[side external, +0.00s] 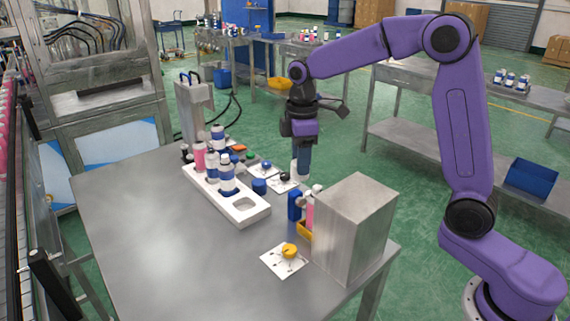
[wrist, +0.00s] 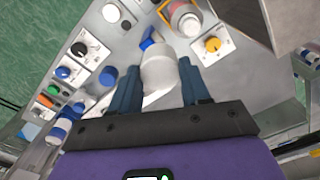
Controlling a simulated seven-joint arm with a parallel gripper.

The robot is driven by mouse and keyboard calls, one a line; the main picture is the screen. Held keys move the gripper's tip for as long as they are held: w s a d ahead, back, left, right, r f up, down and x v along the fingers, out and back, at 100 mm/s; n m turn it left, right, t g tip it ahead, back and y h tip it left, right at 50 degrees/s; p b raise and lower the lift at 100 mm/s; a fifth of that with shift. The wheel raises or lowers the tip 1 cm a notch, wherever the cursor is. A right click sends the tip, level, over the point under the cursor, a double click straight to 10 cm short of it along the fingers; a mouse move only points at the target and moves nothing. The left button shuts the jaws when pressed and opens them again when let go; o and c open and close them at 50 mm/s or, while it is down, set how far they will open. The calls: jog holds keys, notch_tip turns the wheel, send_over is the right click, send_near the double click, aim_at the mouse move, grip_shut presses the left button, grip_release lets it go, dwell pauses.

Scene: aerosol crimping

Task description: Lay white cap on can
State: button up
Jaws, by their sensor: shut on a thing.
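My gripper (side external: 301,176) points down above the back right of the metal table. In the wrist view its two dark blue fingers (wrist: 161,92) are shut on a smooth white rounded piece, the white cap (wrist: 158,66) by its look. The cap also shows as a small white patch at the fingertips in the side view (side external: 294,167). Several cans stand in a white holder (side external: 256,212) left of my gripper: a pink can (side external: 199,160) and white cans with blue bands, one at the front (side external: 227,175). Which can the task means, I cannot tell.
A card with a yellow knob (side external: 289,251) lies in front. A loose blue cap (side external: 259,186) sits near the holder. The front left of the table is clear.

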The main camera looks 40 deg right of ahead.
aim_at(317, 186)
jog(key=s, duration=0.1)
jog(key=s+r, duration=0.1)
jog(key=s, duration=0.1)
jog(key=s+r, duration=0.1)
jog(key=s, duration=0.1)
jog(key=shift+s+d+r, duration=0.1)
jog(key=shift+d+r, duration=0.05)
jog(key=shift+d, duration=0.05)
jog(key=shift+f, duration=2.35)
jog(key=shift+f, duration=0.2)
jog(key=o, duration=0.8)
jog(key=shift+r, duration=0.15)
notch_tip(317, 186, up, 12)
jog(key=shift+f, duration=0.1)
dwell(1.6)
